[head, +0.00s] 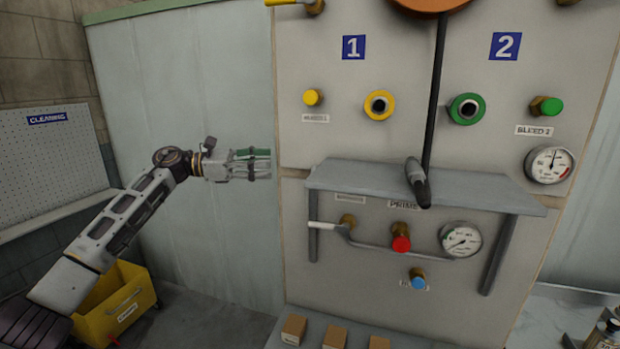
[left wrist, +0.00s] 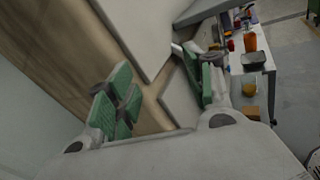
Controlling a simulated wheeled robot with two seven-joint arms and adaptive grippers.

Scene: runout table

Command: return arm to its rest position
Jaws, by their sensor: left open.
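My left arm reaches in from the left in the head view, raised in front of the pale wall panel. My left gripper (head: 258,164) points right, toward the edge of the grey valve panel. Its green-padded fingers are apart with nothing between them. In the left wrist view the open fingers (left wrist: 160,95) show with a gap between them, and the panel edge lies beyond. My right gripper is in neither view.
The valve panel carries a grey shelf (head: 440,189), a black hose nozzle (head: 417,182), a red knob (head: 401,244) and gauges. A yellow bin (head: 118,305) stands on the floor beneath my left arm. A pegboard (head: 45,160) is at the left. Small boxes (head: 335,336) lie at the bottom.

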